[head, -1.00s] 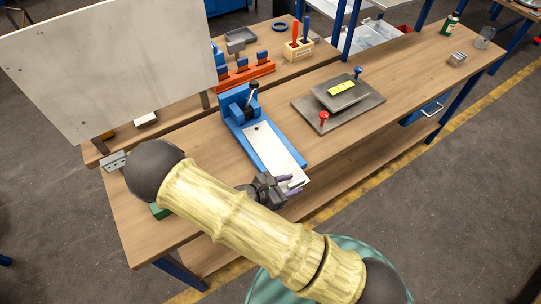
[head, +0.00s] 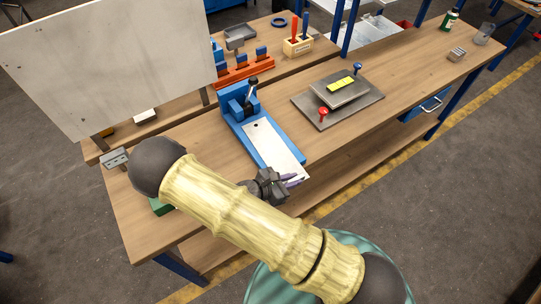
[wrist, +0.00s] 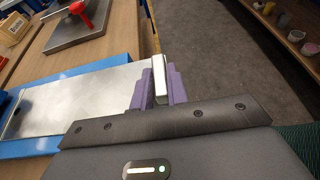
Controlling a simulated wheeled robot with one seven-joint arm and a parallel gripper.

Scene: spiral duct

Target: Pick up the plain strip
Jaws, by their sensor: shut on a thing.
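In the wrist view a narrow, pale metal strip (wrist: 160,80) stands between the purple fingers of my gripper (wrist: 158,90). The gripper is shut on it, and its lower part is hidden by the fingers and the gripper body. In the head view my gripper (head: 290,180) is at the near end of a blue fixture (head: 237,107). The strip cannot be made out there. A pale, flat plate (head: 272,148) lies along the fixture and also shows at the left of the wrist view (wrist: 75,100), beside the fingers.
A grey block with a yellow label (head: 342,88) and red and blue knobs stands right of the fixture. An orange rack (head: 245,72) and a wooden tool holder (head: 298,47) are behind. A white board (head: 110,65) stands at left. The bench's right part has bare wood.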

